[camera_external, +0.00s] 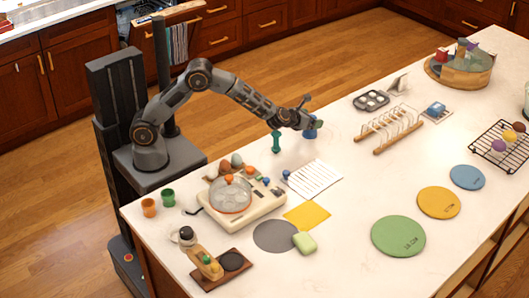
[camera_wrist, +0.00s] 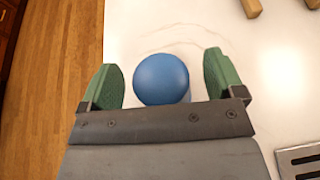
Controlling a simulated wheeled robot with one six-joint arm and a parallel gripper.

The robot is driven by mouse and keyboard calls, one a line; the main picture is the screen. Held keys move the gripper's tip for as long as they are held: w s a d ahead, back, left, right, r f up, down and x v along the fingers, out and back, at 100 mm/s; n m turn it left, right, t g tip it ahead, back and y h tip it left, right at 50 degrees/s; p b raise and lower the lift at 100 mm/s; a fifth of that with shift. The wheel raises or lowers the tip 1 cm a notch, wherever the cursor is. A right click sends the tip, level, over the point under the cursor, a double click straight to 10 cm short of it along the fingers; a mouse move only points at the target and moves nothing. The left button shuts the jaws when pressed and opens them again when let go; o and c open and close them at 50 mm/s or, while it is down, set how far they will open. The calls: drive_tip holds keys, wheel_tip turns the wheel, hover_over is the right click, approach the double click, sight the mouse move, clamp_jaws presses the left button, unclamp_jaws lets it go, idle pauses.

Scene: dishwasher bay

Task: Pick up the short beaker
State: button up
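My gripper (camera_external: 309,112) is at the end of the outstretched arm over the back edge area of the counter. In the wrist view its two green fingers (camera_wrist: 164,82) are apart. A smooth blue round thing (camera_wrist: 161,79) lies between them in that view, with a gap on each side. It also shows as a small blue shape (camera_external: 311,131) just below the gripper in the external view. It may be the short beaker, but its form is not clear from above, and its lower part is hidden.
A wooden rack (camera_external: 392,130) and a dark tray (camera_external: 371,101) are to the right. An orange cup (camera_external: 149,207) and a green cup (camera_external: 168,198) stand at the left corner.

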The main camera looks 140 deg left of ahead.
drive_tip(key=c, duration=0.9)
drive_tip(key=shift+r, duration=0.1)
